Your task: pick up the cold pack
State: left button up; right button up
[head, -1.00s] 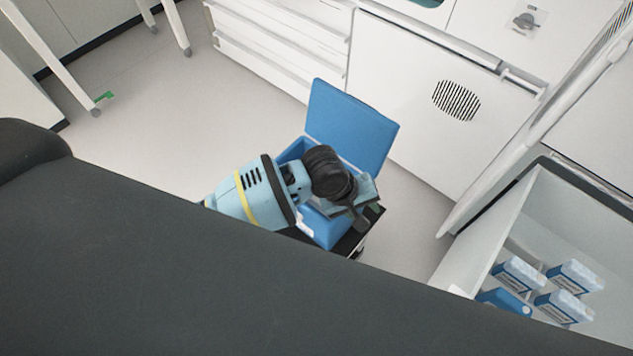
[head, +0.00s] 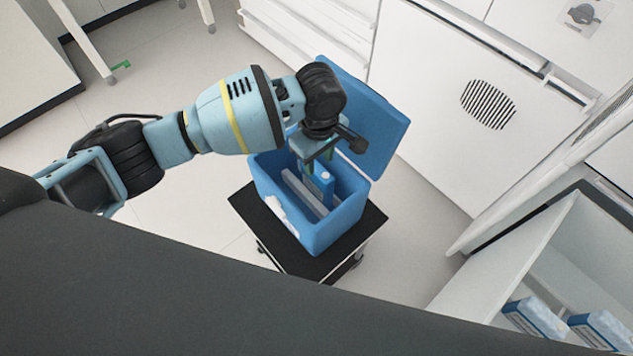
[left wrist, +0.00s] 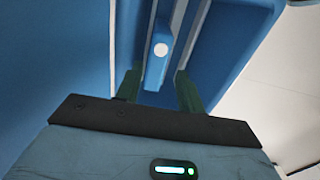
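The cold pack (head: 323,189), a flat blue pack with a white round cap, stands inside the open blue cooler box (head: 337,226). In the left wrist view the cold pack (left wrist: 166,32) shows in line with the gap between my fingers. My left gripper (head: 318,158) is over the box opening, pointing down, above the pack's upper end. In the left wrist view its two green fingers (left wrist: 159,90) are apart, with no contact on the pack visible. The pack's lower part is hidden in the box. My right gripper is out of view.
The raised blue lid (head: 378,130) stands behind my gripper. The box rests on a black-topped cart (head: 268,232). Grey dividers (head: 303,192) lie beside the pack. White cabinets (head: 440,110) are behind, and a white bin (head: 525,250) with blue-and-white packages (head: 535,318) is at right.

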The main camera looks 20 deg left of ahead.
aim_at(317, 168)
pick_arm(q)
jog(key=shift+f, duration=0.6)
jog(key=shift+f+b, duration=0.3)
jog(key=shift+f, duration=0.4)
jog(key=shift+w+a+f+b, duration=0.1)
jog(key=shift+w+f+b, duration=0.1)
jog(key=shift+f, duration=0.6)
jog(key=shift+w+a+f+b, duration=0.1)
jog(key=shift+f+b, duration=0.15)
jog(key=shift+f, duration=0.5)
jog(key=shift+w+a+f+b, duration=0.1)
jog(key=shift+f+b, duration=0.1)
jog(key=shift+f, duration=0.85)
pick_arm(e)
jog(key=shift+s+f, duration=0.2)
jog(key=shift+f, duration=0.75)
